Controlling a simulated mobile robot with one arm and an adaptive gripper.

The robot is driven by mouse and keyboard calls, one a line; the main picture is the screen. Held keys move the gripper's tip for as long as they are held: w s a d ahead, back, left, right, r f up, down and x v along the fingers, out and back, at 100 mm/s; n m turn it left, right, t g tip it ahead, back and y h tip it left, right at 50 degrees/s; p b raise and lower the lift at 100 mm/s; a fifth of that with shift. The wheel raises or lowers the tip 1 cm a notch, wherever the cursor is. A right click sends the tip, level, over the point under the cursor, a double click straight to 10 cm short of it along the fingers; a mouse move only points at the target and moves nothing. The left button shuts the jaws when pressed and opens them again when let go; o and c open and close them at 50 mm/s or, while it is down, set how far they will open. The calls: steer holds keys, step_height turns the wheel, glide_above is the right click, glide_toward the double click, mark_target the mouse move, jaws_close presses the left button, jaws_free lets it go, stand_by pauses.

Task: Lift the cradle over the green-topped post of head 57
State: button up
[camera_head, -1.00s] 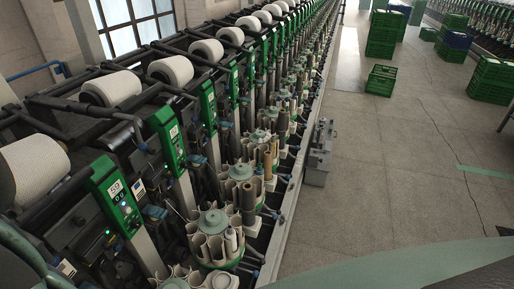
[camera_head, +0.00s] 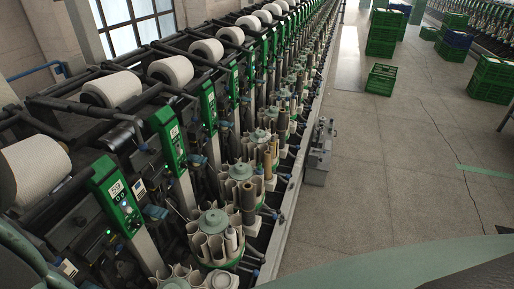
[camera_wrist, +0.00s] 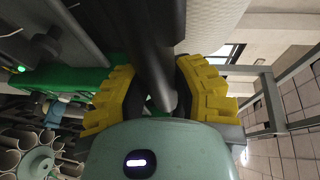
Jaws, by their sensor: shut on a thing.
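My gripper (camera_wrist: 168,88), with yellow ribbed fingers, is shut on a dark grey bar of the cradle (camera_wrist: 155,40) in the wrist view. The bar runs down from the top edge between the fingers and ends in a rounded tip. A white yarn package (camera_wrist: 215,25) is beside it. A green post part (camera_wrist: 75,77) lies left of the fingers, partly hidden by them. In the head view my gripper is out of sight. The nearest green-topped post (camera_head: 116,196) there carries a small number that looks like 59; I cannot read a 57 for certain.
Round bobbin magazines (camera_head: 212,225) stand along the machine front; one shows at the wrist view's lower left (camera_wrist: 38,160). More white packages (camera_head: 112,88) and green posts (camera_head: 168,138) recede behind. A grey box (camera_head: 318,160) and green crates (camera_head: 382,79) stand on the otherwise open floor.

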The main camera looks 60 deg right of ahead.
jaws_close()
step_height(320, 180, up, 9)
steer(key=s+p, duration=0.1)
steer(key=p, duration=0.4)
steer(key=shift+s+d+p, duration=0.15)
steer(key=shift+p, duration=0.25)
steer(key=shift+r, duration=0.1)
steer(key=o, duration=0.9)
jaws_free()
steer(key=shift+s, duration=0.1)
